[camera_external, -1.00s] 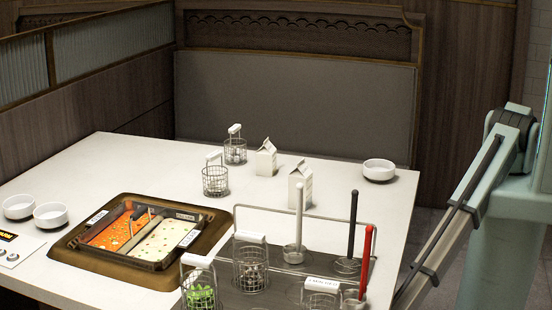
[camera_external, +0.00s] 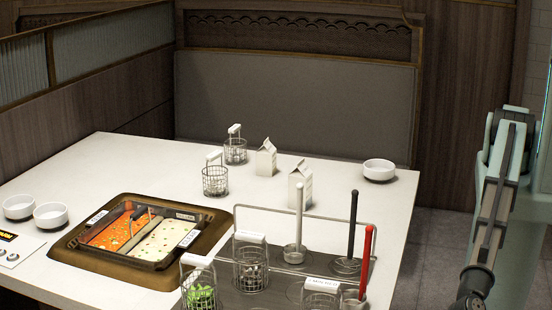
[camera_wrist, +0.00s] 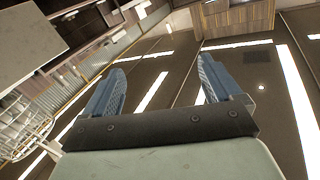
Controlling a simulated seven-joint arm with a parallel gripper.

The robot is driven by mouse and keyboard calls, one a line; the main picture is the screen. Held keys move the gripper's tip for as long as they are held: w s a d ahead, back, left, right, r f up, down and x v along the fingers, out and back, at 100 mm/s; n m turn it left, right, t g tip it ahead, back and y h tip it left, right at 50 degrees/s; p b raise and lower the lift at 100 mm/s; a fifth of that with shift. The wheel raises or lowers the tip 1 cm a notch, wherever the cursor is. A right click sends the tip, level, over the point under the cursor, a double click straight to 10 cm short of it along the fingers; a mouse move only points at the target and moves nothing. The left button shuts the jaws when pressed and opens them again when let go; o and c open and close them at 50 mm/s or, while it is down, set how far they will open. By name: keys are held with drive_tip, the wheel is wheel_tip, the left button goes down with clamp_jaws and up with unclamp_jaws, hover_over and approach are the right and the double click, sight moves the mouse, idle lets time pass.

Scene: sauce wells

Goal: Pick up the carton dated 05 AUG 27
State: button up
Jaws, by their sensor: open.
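Two white gable-top cartons stand upright on the white table in the external view. One carton (camera_external: 266,160) is farther back, and the other carton (camera_external: 300,187) is nearer, to its right. Any date print on them is too small to read. My gripper (camera_wrist: 160,88) shows in the wrist view with its two blue fingers apart and nothing between them. It points at a room surface with bright light strips, away from the cartons. In the external view my arm is at the right, off the table, and the gripper is not visible there.
A divided pot (camera_external: 140,235) is sunk in the table. A rack with a wire handle (camera_external: 375,228) holds wire baskets and upright ladles just in front of the nearer carton. Wire baskets (camera_external: 215,181) stand left of the cartons. A white bowl (camera_external: 379,170) stands to the right.

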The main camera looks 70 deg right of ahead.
drive_tip(key=w+a+r+m+g, duration=0.2)
drive_tip(key=w+r+m, duration=0.2)
drive_tip(key=w+r, duration=0.55)
drive_tip(key=w+a+r+m+g, duration=0.15)
drive_tip(key=w+r+m, duration=0.25)
drive_tip(key=w+r, duration=0.6)
drive_tip(key=w+d+r+m+g, duration=0.2)
drive_tip(key=w+d+r, duration=0.3)
drive_tip(key=w, duration=0.3)
drive_tip(key=w+d+r+m+g, duration=0.2)
drive_tip(key=w+d+r, duration=0.3)
drive_tip(key=w, duration=0.3)
drive_tip(key=w+d+f+m+h, duration=0.2)
drive_tip(key=w+d, duration=0.5)
drive_tip(key=d, duration=0.3)
drive_tip(key=w+d+f+m+h, duration=0.1)
drive_tip(key=w+d+f+h, duration=0.1)
drive_tip(key=w+d, duration=0.7)
drive_tip(key=m+h, duration=1.2)
drive_tip(key=m, duration=0.1)
approach(266, 142)
drive_tip(key=shift+g, duration=0.25)
drive_tip(key=f, duration=1.1)
drive_tip(key=shift+w+d+f, duration=0.1)
drive_tip(key=shift+w+d, duration=0.05)
drive_tip(key=shift+w, duration=0.15)
